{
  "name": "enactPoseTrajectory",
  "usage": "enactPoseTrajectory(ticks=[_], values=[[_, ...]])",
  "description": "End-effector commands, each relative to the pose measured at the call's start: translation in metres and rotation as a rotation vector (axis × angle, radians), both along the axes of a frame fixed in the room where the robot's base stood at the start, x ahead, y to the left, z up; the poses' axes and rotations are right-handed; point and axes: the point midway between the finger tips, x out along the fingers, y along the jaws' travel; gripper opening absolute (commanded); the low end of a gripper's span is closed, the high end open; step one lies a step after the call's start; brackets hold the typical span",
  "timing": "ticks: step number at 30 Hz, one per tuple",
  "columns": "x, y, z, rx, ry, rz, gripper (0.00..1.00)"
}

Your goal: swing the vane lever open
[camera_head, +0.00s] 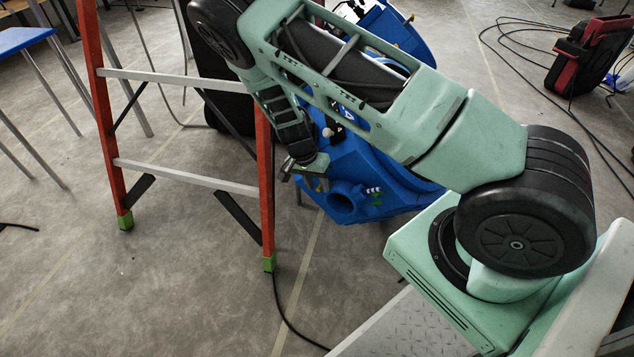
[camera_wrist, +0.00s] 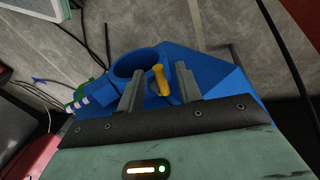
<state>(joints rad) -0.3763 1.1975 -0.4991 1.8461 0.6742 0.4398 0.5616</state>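A blue machine (camera_head: 350,168) with a round open pipe mouth (camera_head: 342,204) stands on the floor beyond my arm. In the wrist view the blue machine (camera_wrist: 215,68) fills the middle, and its round opening (camera_wrist: 125,68) is just left of centre. A short yellow lever (camera_wrist: 161,80) sticks up beside that opening. My gripper (camera_wrist: 159,78) is open, with one finger on each side of the yellow lever and a visible gap to each. In the head view my gripper (camera_head: 303,165) is small, close to the machine, and its contact with the lever cannot be made out.
An orange ladder (camera_head: 266,190) stands just left of my gripper. A green and white striped fitting (camera_wrist: 78,102) sits left of the opening. A red and black case (camera_head: 585,58) and cables lie at the right. The floor at lower left is mostly clear.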

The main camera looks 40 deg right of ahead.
Motion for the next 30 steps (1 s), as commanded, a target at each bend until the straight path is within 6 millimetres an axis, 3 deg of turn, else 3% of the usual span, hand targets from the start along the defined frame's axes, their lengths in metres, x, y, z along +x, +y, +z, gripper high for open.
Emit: enactPoseTrajectory(ticks=[11,30], values=[[0.001,0.002,0.008,0.001,0.000,0.002,0.34],[0.024,0.031,0.140,0.000,-0.002,0.002,0.34]])
